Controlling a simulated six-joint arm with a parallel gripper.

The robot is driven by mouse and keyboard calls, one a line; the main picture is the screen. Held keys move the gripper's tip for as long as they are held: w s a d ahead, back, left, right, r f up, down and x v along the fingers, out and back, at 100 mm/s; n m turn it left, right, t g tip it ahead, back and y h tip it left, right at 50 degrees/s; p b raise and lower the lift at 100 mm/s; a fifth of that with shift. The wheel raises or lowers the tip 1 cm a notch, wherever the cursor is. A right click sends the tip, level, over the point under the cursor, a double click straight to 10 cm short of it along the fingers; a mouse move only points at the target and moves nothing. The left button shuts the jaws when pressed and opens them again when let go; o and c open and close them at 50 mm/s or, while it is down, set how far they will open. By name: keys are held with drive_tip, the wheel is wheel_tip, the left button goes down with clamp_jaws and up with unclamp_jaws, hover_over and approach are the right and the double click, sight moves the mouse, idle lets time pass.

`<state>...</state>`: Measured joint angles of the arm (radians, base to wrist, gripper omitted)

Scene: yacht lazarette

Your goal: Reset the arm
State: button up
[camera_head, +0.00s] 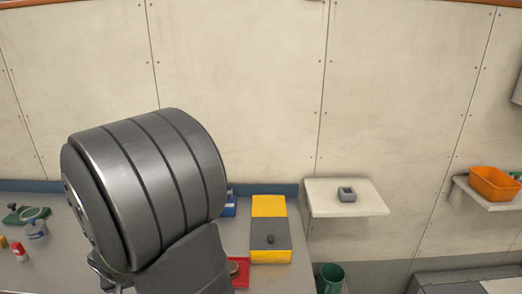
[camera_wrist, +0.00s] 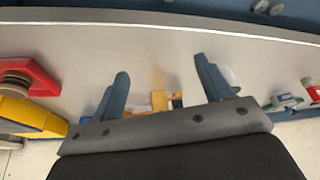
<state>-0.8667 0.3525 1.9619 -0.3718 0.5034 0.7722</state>
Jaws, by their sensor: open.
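My gripper (camera_wrist: 161,66) shows in the wrist view, with its two blue fingers spread apart and nothing between their tips. It is over the grey bench top (camera_wrist: 195,38). Small yellow and orange pieces (camera_wrist: 160,101) show beyond the gripper's palm, partly hidden by it. In the head view, a large dark grey link of my arm fills the left middle and the gripper cannot be seen there.
On the bench are a yellow-and-grey box (camera_head: 269,206), a red item (camera_head: 243,268), a green item (camera_head: 16,217) and a red-and-white bottle (camera_head: 20,253). Wall shelves hold a small grey box (camera_head: 347,194) and an orange bin (camera_head: 494,184). A green bin (camera_head: 330,279) stands below.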

drive_tip(key=shift+w+a, duration=0.25)
drive_tip(key=shift+w, duration=0.4)
drive_tip(key=shift+w+a, duration=0.3)
drive_tip(key=shift+w, duration=0.35)
drive_tip(key=shift+w+a, duration=0.25)
drive_tip(key=shift+w, duration=0.4)
drive_tip(key=s+d, duration=0.5)
drive_tip(key=s, duration=0.7)
drive_tip(key=w+a+r, duration=0.2)
drive_tip(key=w+a, duration=0.3)
drive_tip(key=a, duration=0.1)
drive_tip(key=shift+r, duration=0.2)
